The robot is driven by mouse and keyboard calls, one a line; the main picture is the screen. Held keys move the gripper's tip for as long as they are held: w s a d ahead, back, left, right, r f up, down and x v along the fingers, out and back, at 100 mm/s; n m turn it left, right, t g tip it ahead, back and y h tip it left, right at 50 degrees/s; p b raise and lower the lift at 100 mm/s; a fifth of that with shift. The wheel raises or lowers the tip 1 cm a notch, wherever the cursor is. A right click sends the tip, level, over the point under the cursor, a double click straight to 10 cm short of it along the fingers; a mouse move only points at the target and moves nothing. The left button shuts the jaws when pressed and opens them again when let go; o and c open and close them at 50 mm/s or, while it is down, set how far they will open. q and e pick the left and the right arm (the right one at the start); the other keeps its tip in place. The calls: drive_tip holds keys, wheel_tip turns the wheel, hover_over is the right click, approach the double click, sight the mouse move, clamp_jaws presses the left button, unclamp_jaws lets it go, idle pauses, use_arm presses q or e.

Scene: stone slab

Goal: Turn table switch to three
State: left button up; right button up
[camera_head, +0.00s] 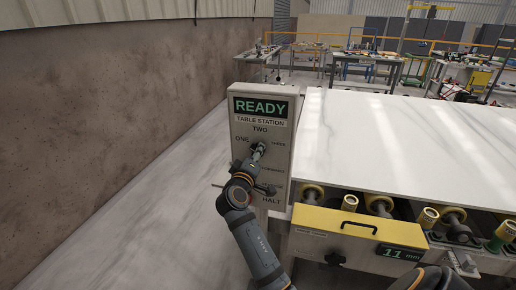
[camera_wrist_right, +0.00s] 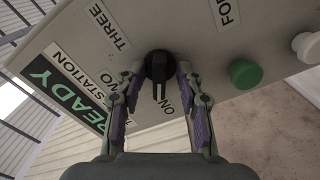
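The table station panel (camera_head: 261,112) stands upright, with a green READY display at its top. Its black rotary knob (camera_wrist_right: 159,67) sits amid the labels ONE, TWO and THREE. In the right wrist view the knob's ridge points down toward the partly covered ONE label (camera_wrist_right: 166,106). My right gripper (camera_wrist_right: 159,70) is open, with one finger on each side of the knob; contact is not clear. In the head view my right gripper (camera_head: 258,153) reaches the panel and covers most of the knob. My left gripper is not in view.
A green button (camera_wrist_right: 245,74) and a white button (camera_wrist_right: 306,47) protrude from the panel near the knob. A wall (camera_head: 100,110) stands left.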

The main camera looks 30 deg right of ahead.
drive_tip(key=shift+s+a+r, duration=0.1)
drive_tip(key=shift+a+r, duration=0.05)
drive_tip(key=shift+a, duration=0.1)
drive_tip(key=shift+c, duration=1.6)
clamp_jaws()
use_arm(q)
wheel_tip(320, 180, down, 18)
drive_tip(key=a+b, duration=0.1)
drive_tip(key=b, duration=1.7)
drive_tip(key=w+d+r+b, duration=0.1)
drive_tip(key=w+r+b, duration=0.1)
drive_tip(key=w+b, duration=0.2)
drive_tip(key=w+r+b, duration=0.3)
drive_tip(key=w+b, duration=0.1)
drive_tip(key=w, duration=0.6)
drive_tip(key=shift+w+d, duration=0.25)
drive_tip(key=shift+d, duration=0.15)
use_arm(e)
drive_tip(key=shift+s+d+m, duration=0.15)
drive_tip(key=shift+m, duration=5.85)
drive_tip(key=shift+s+d+m, duration=0.1)
drive_tip(key=shift+m, duration=5.9)
